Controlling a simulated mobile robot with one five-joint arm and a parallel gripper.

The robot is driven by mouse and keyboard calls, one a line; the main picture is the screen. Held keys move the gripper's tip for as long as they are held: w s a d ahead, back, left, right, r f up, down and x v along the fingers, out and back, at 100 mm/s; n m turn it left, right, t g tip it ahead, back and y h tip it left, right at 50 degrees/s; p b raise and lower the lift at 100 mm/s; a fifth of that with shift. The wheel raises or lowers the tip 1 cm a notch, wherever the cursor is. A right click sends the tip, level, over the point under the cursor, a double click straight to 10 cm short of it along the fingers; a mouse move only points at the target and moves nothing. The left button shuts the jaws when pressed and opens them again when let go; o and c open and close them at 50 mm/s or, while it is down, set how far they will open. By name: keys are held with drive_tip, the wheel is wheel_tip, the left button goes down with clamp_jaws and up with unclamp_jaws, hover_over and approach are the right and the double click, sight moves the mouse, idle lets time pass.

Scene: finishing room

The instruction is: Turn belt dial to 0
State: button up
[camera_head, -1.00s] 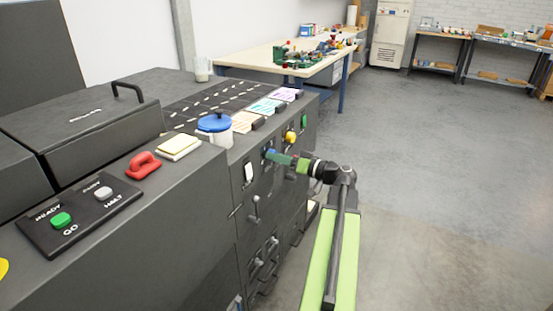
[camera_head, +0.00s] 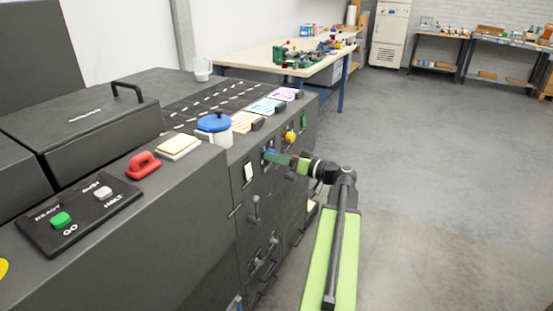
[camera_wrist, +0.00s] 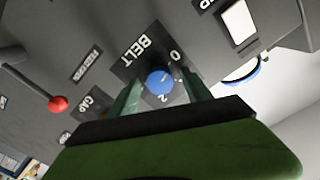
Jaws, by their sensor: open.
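The belt dial is a round blue knob (camera_wrist: 159,81) with a white mark on its face, on a dark plate lettered BELT. A 0 and a 2 are printed beside it in the wrist view. The mark's exact setting is hard to read. My gripper (camera_wrist: 163,88) is open, with one green finger on each side of the knob. I cannot tell whether the fingers touch it. In the head view my gripper (camera_head: 277,158) reaches the front panel from the right, and it largely hides the dial.
Near the dial are a red-tipped lever (camera_wrist: 57,103) lettered GAP and a white rocker switch (camera_wrist: 239,23). A blue-lidded jar (camera_head: 214,130) and a red handle (camera_head: 143,165) sit on the machine top. Open floor lies to the right.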

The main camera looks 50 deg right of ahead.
drive_tip(key=v, duration=1.7)
drive_tip(key=shift+s+d, duration=0.1)
